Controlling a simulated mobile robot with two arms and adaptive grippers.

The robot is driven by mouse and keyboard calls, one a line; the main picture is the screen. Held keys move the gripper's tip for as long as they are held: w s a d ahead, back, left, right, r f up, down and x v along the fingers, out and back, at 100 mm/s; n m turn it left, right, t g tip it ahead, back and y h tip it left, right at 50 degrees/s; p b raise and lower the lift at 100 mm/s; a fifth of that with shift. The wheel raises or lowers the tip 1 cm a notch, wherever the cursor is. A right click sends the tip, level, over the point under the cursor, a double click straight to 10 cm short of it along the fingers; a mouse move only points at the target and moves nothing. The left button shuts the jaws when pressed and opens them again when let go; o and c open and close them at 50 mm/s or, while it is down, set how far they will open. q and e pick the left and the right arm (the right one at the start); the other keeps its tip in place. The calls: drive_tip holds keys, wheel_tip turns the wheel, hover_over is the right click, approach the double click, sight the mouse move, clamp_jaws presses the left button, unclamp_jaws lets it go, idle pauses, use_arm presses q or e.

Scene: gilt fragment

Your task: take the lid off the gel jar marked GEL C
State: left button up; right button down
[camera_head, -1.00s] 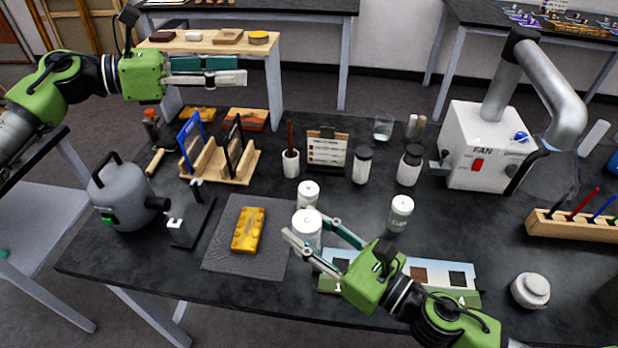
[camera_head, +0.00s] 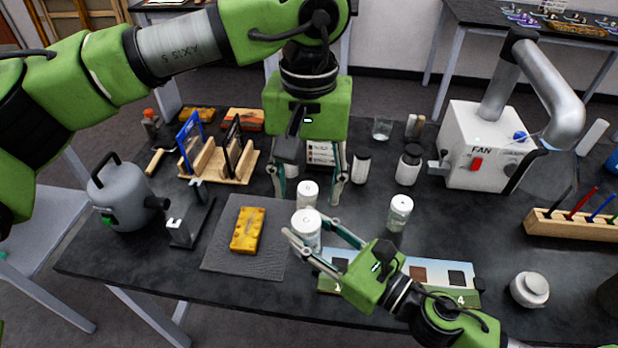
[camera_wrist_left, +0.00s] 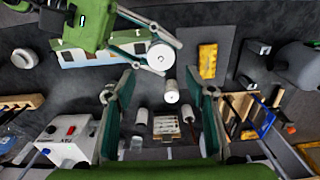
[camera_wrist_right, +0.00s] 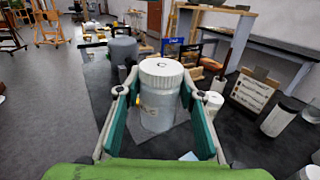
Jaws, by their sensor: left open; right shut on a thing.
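The GEL C jar (camera_head: 306,236) is a clear, pale jar with a white lid (camera_head: 306,216). A letter C shows on the lid in the right wrist view (camera_wrist_right: 162,67). My right gripper (camera_head: 306,244) is shut on the jar's body from the side, below the lid, and the jar is upright. My left gripper (camera_head: 308,200) is open and points down above the table, behind the held jar. In the left wrist view the held jar's lid (camera_wrist_left: 160,57) lies just beyond the gap between the open fingers.
A smaller white-lidded jar (camera_head: 308,190) stands close behind the held jar. Another jar (camera_head: 400,212) is to the right. A grey mat (camera_head: 222,245) with a gilt fragment (camera_head: 248,230) is to the left.

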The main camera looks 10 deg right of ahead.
sight(308, 220)
use_arm(q)
wheel_tip(308, 220, down, 7)
drive_tip(key=shift+f, duration=0.2)
idle(0.3)
